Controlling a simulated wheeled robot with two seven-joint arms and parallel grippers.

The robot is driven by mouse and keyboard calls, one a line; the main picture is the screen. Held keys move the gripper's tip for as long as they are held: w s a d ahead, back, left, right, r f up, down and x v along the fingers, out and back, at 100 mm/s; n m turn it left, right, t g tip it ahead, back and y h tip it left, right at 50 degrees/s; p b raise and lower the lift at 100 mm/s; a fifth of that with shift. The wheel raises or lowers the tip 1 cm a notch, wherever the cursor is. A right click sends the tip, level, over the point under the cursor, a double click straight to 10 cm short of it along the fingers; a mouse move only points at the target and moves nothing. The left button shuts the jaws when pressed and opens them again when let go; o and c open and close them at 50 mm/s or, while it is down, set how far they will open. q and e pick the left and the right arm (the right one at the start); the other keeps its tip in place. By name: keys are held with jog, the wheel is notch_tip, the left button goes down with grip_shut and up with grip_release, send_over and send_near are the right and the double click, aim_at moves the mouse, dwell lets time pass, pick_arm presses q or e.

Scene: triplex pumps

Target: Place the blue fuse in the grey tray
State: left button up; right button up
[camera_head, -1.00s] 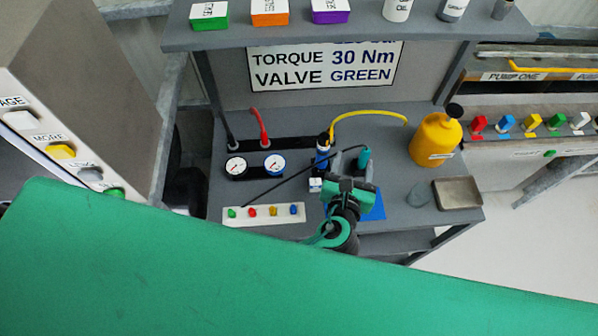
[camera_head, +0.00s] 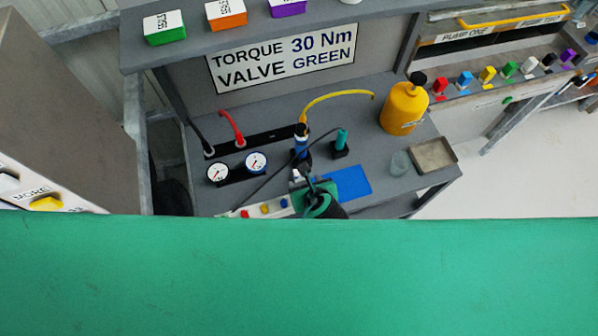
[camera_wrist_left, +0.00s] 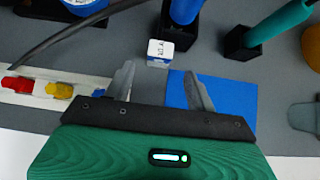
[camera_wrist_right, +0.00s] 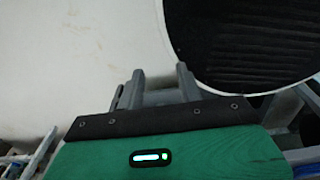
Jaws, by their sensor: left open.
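A small block with a white labelled top and a blue lower part, seemingly the blue fuse (camera_wrist_left: 158,52), stands on the grey bench in the left wrist view; its label seems to read 10 A upside down. My left gripper (camera_wrist_left: 161,80) is open and empty. The fuse is just ahead of its fingertips, roughly in line with the gap. In the head view the left gripper (camera_head: 309,192) is partly hidden and overlaps the fuse's surroundings. The grey tray (camera_head: 434,155) lies empty at the bench's right end. My right gripper (camera_wrist_right: 161,75) is open and empty, away from the bench.
A blue mat (camera_head: 350,182) lies right of the left gripper. A white strip with coloured knobs (camera_wrist_left: 55,90) is to its left. A blue tool, a green-handled tool (camera_head: 341,141) in a holder and a dark cable (camera_head: 275,173) stand close behind. A yellow bottle (camera_head: 403,108) is behind the tray.

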aim_at(300, 177)
pick_arm(q)
jog(key=shift+w+a+f, duration=0.15)
jog(key=shift+w+f, duration=0.05)
jog(key=shift+w, duration=0.25)
jog(key=p+x, duration=0.1)
jog(key=x, duration=0.2)
jog(key=shift+w+a+f, duration=0.1)
jog(key=shift+w+a, duration=0.05)
jog(key=shift+w, duration=0.1)
jog(key=shift+w+a+f+p, duration=0.15)
jog(key=shift+w+f+p, duration=0.15)
jog(key=shift+w+f, duration=0.1)
jog(key=shift+s, duration=0.1)
pick_arm(e)
jog(key=shift+a+r, duration=0.5)
jog(key=shift+r, duration=0.3)
pick_arm(q)
jog(key=shift+c, duration=1)
jog(key=c, duration=0.9)
pick_arm(e)
jog(key=shift+d, duration=0.3)
pick_arm(q)
jog(key=shift+r, duration=0.2)
pick_arm(e)
jog(key=shift+r, duration=0.2)
